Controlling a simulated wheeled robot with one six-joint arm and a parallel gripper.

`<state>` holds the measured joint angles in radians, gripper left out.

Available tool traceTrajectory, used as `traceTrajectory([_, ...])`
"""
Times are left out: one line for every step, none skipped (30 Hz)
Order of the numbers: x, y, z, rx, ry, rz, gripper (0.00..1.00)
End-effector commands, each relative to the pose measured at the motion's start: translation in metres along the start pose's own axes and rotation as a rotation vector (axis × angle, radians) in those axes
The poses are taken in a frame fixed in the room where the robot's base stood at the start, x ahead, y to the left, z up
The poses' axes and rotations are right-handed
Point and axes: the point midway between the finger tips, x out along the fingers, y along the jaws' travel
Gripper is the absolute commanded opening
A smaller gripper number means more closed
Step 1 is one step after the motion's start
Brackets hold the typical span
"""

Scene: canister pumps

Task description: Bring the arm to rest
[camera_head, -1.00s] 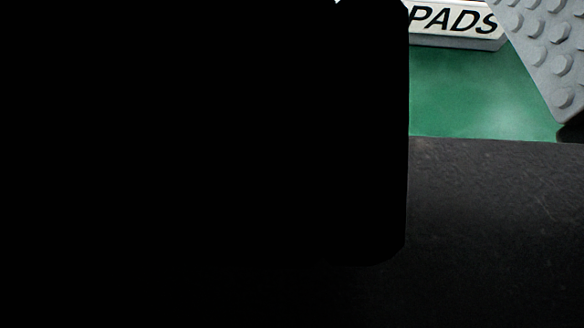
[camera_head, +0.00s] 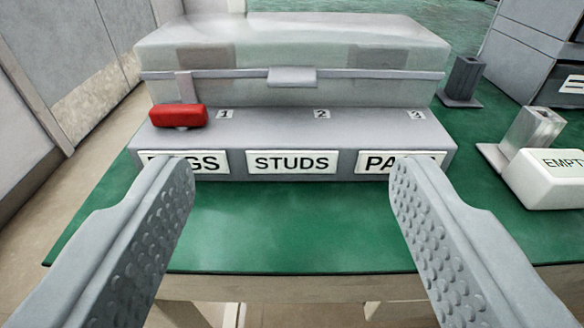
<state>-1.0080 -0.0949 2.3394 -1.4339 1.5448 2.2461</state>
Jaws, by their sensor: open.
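My gripper (camera_head: 290,180) is open and empty, its two grey studded fingers spread wide at the left and right of the view. Between and beyond them stands a grey labelled base (camera_head: 285,140) on a green-topped table. The left fingertip overlaps the left label in the picture, and the right fingertip partly covers the "PADS" label (camera_head: 370,162). The middle label reads "STUDS" (camera_head: 291,162). No object is between the fingers.
A clear lidded case (camera_head: 300,60) rests behind the numbered ledge, with a red block (camera_head: 178,115) at position 1. A white "EMPTY" block (camera_head: 550,180), a metal stand (camera_head: 530,128) and a dark grey holder (camera_head: 463,80) stand at right. The front green surface (camera_head: 290,225) is clear.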

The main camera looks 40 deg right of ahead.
Motion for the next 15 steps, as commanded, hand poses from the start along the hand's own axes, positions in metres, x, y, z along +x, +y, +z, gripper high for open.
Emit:
traceTrajectory([0.0, 0.0, 0.0, -0.001, -0.001, 0.0, 0.62])
traceTrajectory([0.001, 0.001, 0.0, -0.002, -0.004, 0.002, 0.62])
traceTrajectory([0.003, 0.003, 0.0, -0.006, -0.013, 0.005, 0.62])
traceTrajectory([0.005, 0.005, 0.0, -0.012, -0.023, 0.008, 0.62])
traceTrajectory([0.009, 0.008, -0.001, -0.02, -0.038, 0.013, 0.62])
traceTrajectory([0.014, 0.013, 0.0, -0.035, -0.065, 0.021, 0.62])
traceTrajectory([0.019, 0.018, 0.0, -0.049, -0.09, 0.028, 0.62])
traceTrajectory([0.024, 0.023, 0.0, -0.064, -0.121, 0.033, 0.62])
traceTrajectory([0.032, 0.032, 0.001, -0.086, -0.165, 0.04, 0.62])
traceTrajectory([0.037, 0.038, 0.001, -0.103, -0.201, 0.043, 0.62])
traceTrajectory([0.043, 0.045, 0.002, -0.12, -0.239, 0.044, 0.62])
traceTrajectory([0.049, 0.054, 0.003, -0.14, -0.289, 0.041, 0.62])
traceTrajectory([0.053, 0.06, 0.003, -0.155, -0.326, 0.036, 0.62])
traceTrajectory([0.057, 0.066, 0.004, -0.167, -0.361, 0.028, 0.62])
traceTrajectory([0.062, 0.073, 0.004, -0.181, -0.406, 0.016, 0.62])
